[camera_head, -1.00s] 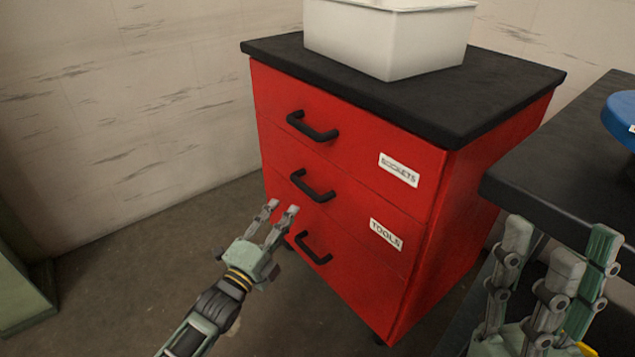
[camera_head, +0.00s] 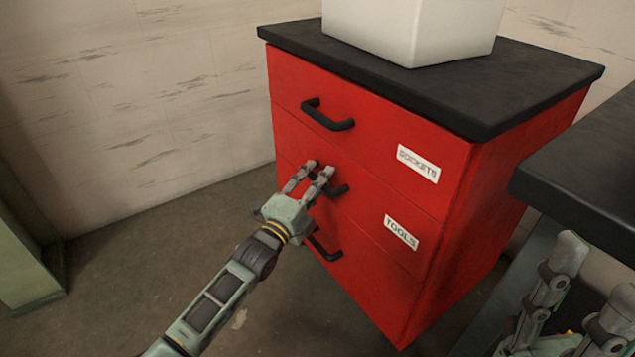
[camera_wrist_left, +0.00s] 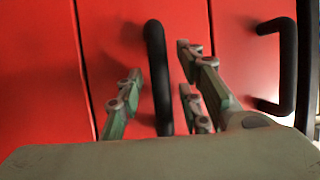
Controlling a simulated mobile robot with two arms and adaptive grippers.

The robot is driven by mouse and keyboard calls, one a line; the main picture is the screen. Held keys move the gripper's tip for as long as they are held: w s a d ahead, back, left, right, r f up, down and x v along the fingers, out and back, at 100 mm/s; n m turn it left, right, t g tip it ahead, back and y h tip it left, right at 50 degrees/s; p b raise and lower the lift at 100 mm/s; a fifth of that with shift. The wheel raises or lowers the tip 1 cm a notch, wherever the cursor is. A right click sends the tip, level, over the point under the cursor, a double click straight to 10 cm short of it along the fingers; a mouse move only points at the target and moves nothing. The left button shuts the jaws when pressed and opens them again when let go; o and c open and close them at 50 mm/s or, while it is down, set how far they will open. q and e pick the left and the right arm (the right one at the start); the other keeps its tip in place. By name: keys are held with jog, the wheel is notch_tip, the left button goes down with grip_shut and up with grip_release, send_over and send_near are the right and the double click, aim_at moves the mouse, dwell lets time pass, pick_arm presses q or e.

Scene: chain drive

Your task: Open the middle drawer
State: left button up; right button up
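The red cabinet has three stacked drawers with black bar handles. The middle drawer (camera_head: 365,202), labelled TOOLS, is closed, and its handle (camera_head: 340,190) is partly hidden by my left gripper. My left gripper (camera_head: 319,170) is at that handle with its fingers open. In the left wrist view the middle handle (camera_wrist_left: 156,70) stands between the spread fingers of the left gripper (camera_wrist_left: 160,80), with gaps on both sides. My right gripper (camera_head: 575,300) is at the lower right, cut off by the frame edge, away from the cabinet; its fingers look spread.
The top drawer (camera_head: 375,135), labelled SOCKETS, and the bottom drawer (camera_head: 365,275) are closed. A white bin (camera_head: 410,35) stands on the cabinet's black top (camera_head: 480,100). A dark table (camera_head: 580,170) is close on the right. Floor is free at the left.

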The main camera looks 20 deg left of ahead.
pick_arm(q)
jog(key=shift+c, duration=0.6)
grip_shut()
